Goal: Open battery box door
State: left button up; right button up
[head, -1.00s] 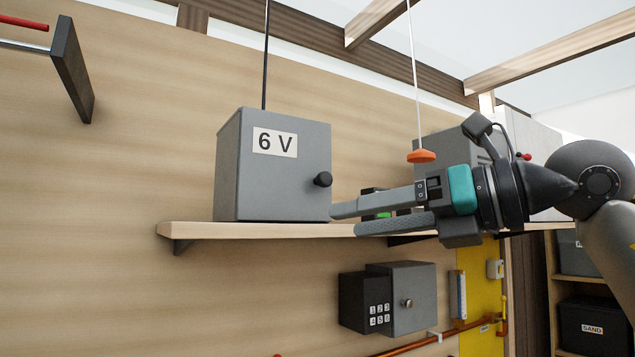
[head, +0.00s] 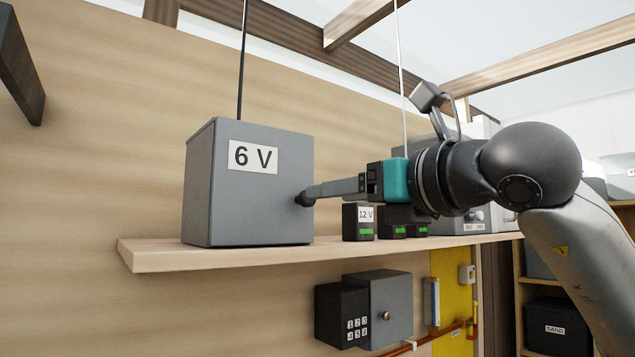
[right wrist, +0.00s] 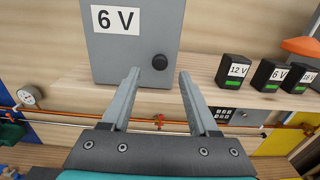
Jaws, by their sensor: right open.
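The grey battery box (head: 232,205) with a "6 V" label stands on a wooden shelf in the head view. It also fills the top of the right wrist view (right wrist: 115,55). Its front door is shut. The round black knob (right wrist: 160,62) is at the door's right side. My right gripper (head: 310,194) reaches in from the right, its tips at the knob. In the right wrist view its two fingers (right wrist: 158,74) are spread, with the knob between and just beyond the tips. I cannot tell whether they touch it. My left gripper is out of view.
Batteries labelled 12 V (right wrist: 236,71), 6 V (right wrist: 270,74) and another stand on the shelf (head: 150,256) right of the box. A keypad box (head: 342,318) and a grey safe (head: 390,305) hang below. A cord (head: 243,60) rises behind the box.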

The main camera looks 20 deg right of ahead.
aim_at(273, 183)
jog(key=p+x, duration=0.1)
jog(key=x, duration=0.4)
jog(key=shift+p, duration=0.3)
grip_shut()
dwell(1.1)
